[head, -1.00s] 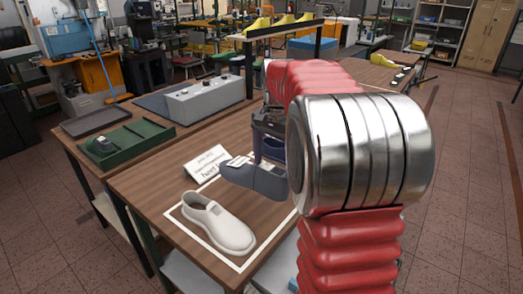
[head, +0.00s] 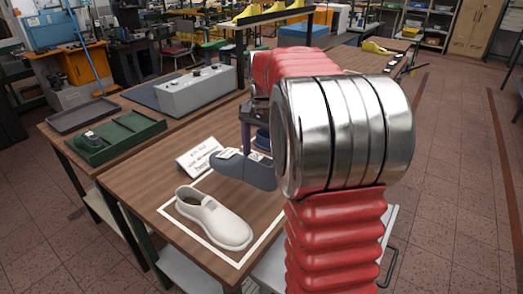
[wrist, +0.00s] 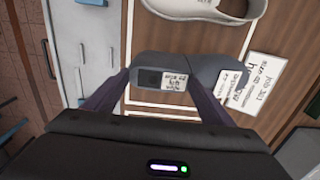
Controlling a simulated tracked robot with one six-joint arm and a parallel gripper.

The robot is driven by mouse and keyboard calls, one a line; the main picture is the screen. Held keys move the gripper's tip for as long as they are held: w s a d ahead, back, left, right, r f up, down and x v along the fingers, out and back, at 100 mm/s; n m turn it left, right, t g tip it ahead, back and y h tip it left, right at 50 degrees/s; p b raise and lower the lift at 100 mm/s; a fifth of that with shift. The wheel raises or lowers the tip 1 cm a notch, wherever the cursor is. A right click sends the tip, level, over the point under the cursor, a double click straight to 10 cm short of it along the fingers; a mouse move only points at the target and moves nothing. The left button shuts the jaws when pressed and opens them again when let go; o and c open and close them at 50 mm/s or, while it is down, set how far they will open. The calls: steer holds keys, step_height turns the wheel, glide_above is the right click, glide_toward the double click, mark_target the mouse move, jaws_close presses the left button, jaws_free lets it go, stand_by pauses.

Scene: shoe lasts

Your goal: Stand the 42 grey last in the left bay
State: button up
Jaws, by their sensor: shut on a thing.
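The grey last (head: 243,171) is held by my gripper (head: 257,133) over the near wooden table, with its toe toward the left. In the wrist view the last (wrist: 205,68) lies between the two fingers of my gripper (wrist: 162,84), which are shut on it. It bears white labels with writing too small to read surely. The gap between its underside and the table cannot be judged. A green tray (head: 128,150) with dividers stands at the left of the tables and holds a small grey object (head: 92,139). Which bay is meant cannot be told.
A white shoe (head: 213,217) lies inside a white outline on the table (head: 135,185), close to the held last. A white written card (head: 198,155) stands behind it. A grey control box (head: 196,91) and a dark tray (head: 83,115) are farther back. My arm hides the table's right part.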

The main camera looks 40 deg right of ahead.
mark_target(262, 175)
steer(key=shift+f, duration=4.25)
steer(key=o, duration=2.1)
steer(key=shift+o, duration=0.2)
steer(key=shift+f, duration=0.1)
step_height(262, 175, up, 14)
steer(key=shift+s, duration=0.2)
